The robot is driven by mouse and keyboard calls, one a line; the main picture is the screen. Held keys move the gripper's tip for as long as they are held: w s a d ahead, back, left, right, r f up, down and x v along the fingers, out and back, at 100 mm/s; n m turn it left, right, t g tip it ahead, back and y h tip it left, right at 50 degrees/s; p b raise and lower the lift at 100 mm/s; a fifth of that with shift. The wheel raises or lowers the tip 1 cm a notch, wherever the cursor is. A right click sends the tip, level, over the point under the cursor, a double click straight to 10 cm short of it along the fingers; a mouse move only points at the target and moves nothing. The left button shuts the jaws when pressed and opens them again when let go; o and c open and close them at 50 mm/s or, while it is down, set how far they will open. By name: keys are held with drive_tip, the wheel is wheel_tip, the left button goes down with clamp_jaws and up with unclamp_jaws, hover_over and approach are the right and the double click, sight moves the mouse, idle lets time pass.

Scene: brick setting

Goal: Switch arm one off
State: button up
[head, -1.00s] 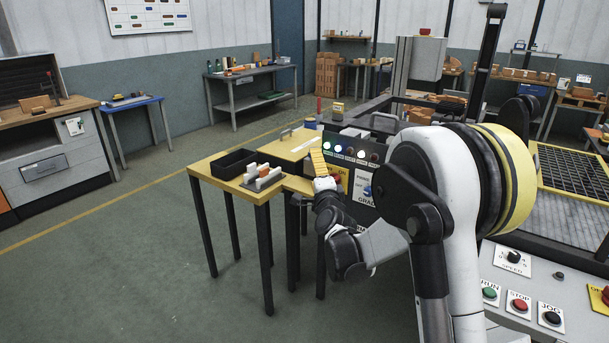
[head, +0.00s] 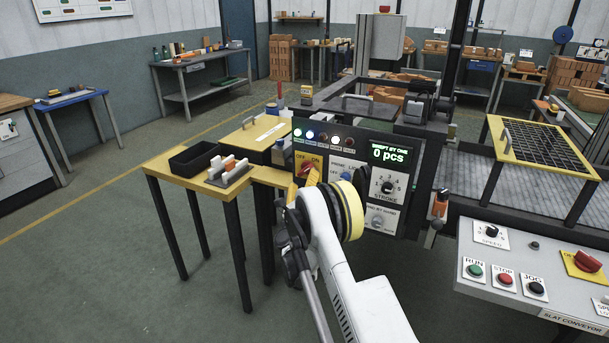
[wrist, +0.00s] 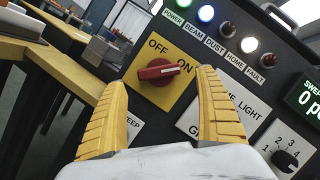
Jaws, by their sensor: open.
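A red rotary switch (wrist: 158,71) sits on a yellow OFF/ON plate on a dark control panel. In the wrist view its handle points towards ON. The switch also shows in the head view (head: 308,167), just above my gripper (head: 302,186). In the wrist view my gripper (wrist: 161,79) is open, with one yellow finger on each side of the switch's lower part. I cannot tell whether the fingers touch the panel. A display (head: 390,154) reads "SWEPT BY ONE 0 pcs".
Indicator lamps (wrist: 206,13) line the panel's top; POWER, BEAM and HOME are lit. A STROKE dial (head: 388,188) and other controls are nearby. A yellow table (head: 165,168) with a black tray stands left. A slat conveyor console (head: 535,268) stands right, with another red switch (head: 587,261).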

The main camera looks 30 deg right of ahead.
sight(305, 171)
drive_tip(key=shift+b+x, duration=0.5)
drive_tip(key=shift+x, duration=1.8)
drive_tip(key=c, duration=1.2)
